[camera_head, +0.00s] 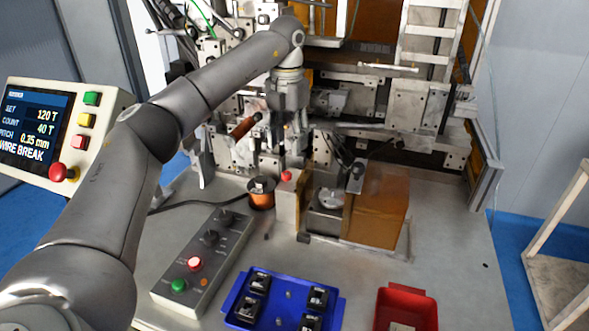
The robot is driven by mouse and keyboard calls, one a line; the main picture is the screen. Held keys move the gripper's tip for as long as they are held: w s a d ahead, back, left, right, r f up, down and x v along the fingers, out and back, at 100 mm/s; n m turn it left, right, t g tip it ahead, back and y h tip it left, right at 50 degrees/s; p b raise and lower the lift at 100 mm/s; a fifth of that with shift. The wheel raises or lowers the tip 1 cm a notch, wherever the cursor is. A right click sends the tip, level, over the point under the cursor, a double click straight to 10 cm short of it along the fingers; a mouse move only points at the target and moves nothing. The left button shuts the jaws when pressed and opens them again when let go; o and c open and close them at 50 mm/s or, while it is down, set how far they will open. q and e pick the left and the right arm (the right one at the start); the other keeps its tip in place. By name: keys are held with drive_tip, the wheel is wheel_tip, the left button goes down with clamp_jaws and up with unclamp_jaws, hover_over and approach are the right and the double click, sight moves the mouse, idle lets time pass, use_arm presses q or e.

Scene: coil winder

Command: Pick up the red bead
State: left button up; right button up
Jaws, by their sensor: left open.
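A small red bead (286,176) sits on top of a pale upright block (288,204) near the middle of the machine table. My left arm reaches in from the left and bends down at the wrist. My left gripper (286,153) hangs above the bead and is open, apart from it as far as I can see. Its dark fingers blend into the machine parts behind, so their exact outline is hard to make out. My right gripper is out of view.
A copper wire spool (261,193) stands left of the block, and a brown box (377,207) to its right. In front are a grey control box (207,262), a blue tray (270,289) with several black parts, and a red bin (405,310). Coil winder machinery fills the back.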

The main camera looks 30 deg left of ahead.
sight(286, 174)
use_arm(q)
drive_tip(key=f, duration=0.2)
drive_tip(key=shift+s+f, duration=0.3)
drive_tip(key=shift+s, duration=0.05)
drive_tip(key=shift+f+p, duration=0.3)
drive_tip(key=shift+f, duration=0.05)
drive_tip(key=shift+w+a+f+p, duration=0.1)
drive_tip(key=shift+f+p, duration=0.1)
drive_tip(key=shift+f, duration=0.15)
drive_tip(key=shift+w+f+p, duration=0.1)
drive_tip(key=shift+f+p, duration=0.05)
drive_tip(key=shift+f, duration=0.15)
wheel_tip(286, 174, down, 4)
drive_tip(key=shift+w+a+r+p, duration=0.1)
drive_tip(key=shift+a+r+p, duration=0.05)
drive_tip(key=shift+p, duration=0.6)
drive_tip(key=shift+f, duration=0.35)
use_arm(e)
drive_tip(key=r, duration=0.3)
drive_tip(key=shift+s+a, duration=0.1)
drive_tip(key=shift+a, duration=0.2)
use_arm(q)
drive_tip(key=shift+c, duration=0.3)
drive_tip(key=c, duration=0.7)
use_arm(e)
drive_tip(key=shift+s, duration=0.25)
